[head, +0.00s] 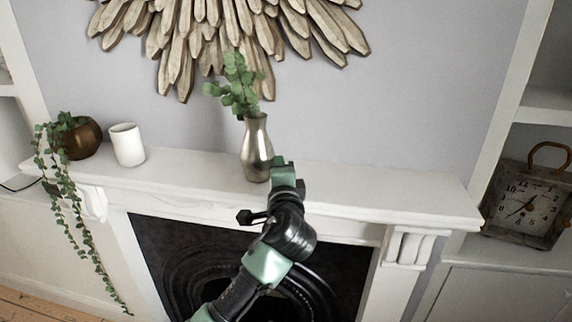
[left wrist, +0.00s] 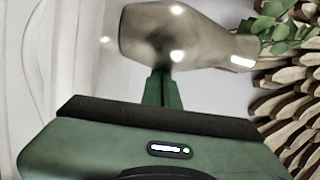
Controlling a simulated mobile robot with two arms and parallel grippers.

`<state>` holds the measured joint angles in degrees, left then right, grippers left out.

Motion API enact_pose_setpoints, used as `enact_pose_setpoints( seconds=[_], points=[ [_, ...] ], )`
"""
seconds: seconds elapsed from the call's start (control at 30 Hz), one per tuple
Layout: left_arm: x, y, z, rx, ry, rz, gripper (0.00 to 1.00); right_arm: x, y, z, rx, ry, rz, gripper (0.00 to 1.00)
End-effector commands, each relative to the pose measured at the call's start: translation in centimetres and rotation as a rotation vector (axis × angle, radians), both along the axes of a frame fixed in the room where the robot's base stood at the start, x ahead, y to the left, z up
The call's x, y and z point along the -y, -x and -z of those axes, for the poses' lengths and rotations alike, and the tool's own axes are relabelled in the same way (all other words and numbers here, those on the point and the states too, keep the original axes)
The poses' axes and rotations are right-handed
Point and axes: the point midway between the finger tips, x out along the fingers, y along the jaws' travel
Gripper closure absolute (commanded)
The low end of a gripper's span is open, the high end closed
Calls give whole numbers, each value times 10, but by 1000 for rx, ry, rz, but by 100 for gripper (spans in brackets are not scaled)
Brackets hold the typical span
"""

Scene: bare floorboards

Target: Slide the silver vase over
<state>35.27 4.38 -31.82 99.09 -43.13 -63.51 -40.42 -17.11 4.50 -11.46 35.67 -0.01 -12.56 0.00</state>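The silver vase (head: 257,150) stands upright on the white mantelpiece, with green leafy stems (head: 238,88) in its neck. My left gripper (head: 280,162) is just right of the vase's lower body, a little above the shelf. In the left wrist view the vase (left wrist: 180,36) appears sideways, right beyond my fingertips (left wrist: 162,78). The two green fingers are together with nothing between them. Whether they touch the vase, I cannot tell. My right gripper is not in view.
On the mantelpiece (head: 400,200), a white cup (head: 127,145) and a brown pot with a trailing plant (head: 83,138) stand at the left. The shelf right of my gripper is clear. A wooden sunburst decoration (head: 190,40) hangs above. A clock (head: 527,205) stands in the right alcove.

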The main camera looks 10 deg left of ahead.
Motion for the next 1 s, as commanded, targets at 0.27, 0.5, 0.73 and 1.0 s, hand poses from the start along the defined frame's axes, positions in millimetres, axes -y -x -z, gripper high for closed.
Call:
enact_pose_setpoints(
  seconds=[0.27,0.5,0.73,1.0],
  points=[
    [-50,2,-1,-3,-3,-5,100,-5,3,-16,-4,-5,2,3],
    [-94,4,-1,-2,-3,-4,100,9,3,-27,-6,12,-2,3],
    [-100,4,0,0,0,0,100,8,3,-27,-6,10,-2,3],
    [-99,4,0,0,0,0,100,-2,3,-27,-5,-1,2,3]
  ],
)
